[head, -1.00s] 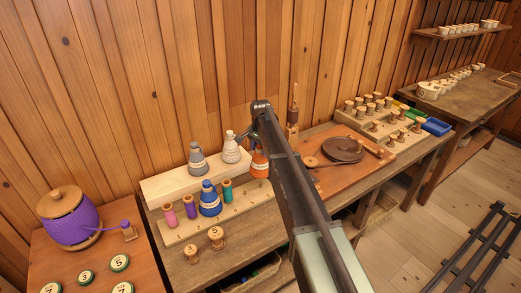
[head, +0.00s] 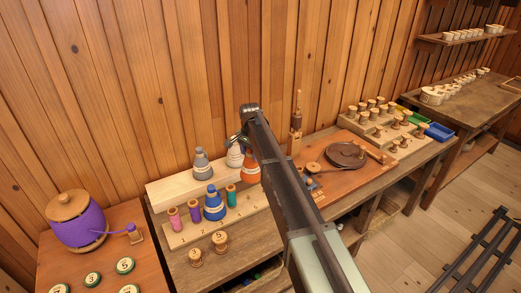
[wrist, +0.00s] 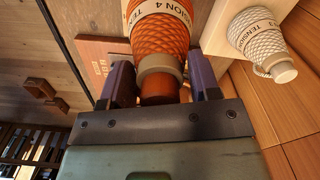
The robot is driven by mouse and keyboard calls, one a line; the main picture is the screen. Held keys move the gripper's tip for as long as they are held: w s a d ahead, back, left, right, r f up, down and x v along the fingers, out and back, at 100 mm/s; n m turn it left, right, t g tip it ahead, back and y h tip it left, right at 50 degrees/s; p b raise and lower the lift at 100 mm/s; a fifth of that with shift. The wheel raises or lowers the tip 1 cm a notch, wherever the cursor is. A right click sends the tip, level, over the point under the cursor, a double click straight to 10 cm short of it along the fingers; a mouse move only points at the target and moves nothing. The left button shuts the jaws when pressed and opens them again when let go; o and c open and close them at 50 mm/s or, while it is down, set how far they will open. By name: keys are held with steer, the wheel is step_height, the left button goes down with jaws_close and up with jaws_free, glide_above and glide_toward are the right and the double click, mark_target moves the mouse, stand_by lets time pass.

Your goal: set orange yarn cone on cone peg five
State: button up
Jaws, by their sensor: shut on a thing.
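The orange yarn cone (wrist: 160,35), marked TENSION 4, is held at its narrow neck between the two dark fingers of my gripper (wrist: 162,85) in the wrist view. In the head view the orange cone (head: 250,170) shows just left of my arm, in front of the white cone (head: 235,156). The numbered peg board (head: 200,231) runs along the front of the back shelf. A blue cone (head: 214,204) and pink, purple and teal spools stand on it. Its right end, where peg five could be, is hidden behind my arm.
The grey cone (head: 202,164) and white cone stand on the pale raised block (head: 165,192), close to the orange cone. Two wooden spools (head: 220,242) stand at the table's front. A dark round plate (head: 346,154) lies to the right.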

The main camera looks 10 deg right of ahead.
mark_target(248, 175)
steer(key=f, duration=0.1)
steer(key=a+f+b, duration=0.1)
steer(key=s+f, duration=0.1)
steer(key=shift+a+f+b, duration=0.1)
steer(key=shift+a+b, duration=0.2)
steer(key=shift+a, duration=0.05)
steer(key=shift+s+a, duration=0.1)
steer(key=shift+s, duration=0.15)
steer(key=shift+r+m, duration=0.2)
steer(key=shift+m, duration=0.1)
step_height(248, 175, down, 6)
steer(key=b, duration=0.5)
steer(key=shift+r, duration=0.25)
steer(key=shift+f+b, duration=0.95)
steer(key=shift+b, duration=0.05)
steer(key=shift+f+b, duration=0.6)
steer(key=o, duration=1.2)
steer(key=shift+o, duration=0.2)
steer(key=shift+r, duration=0.1)
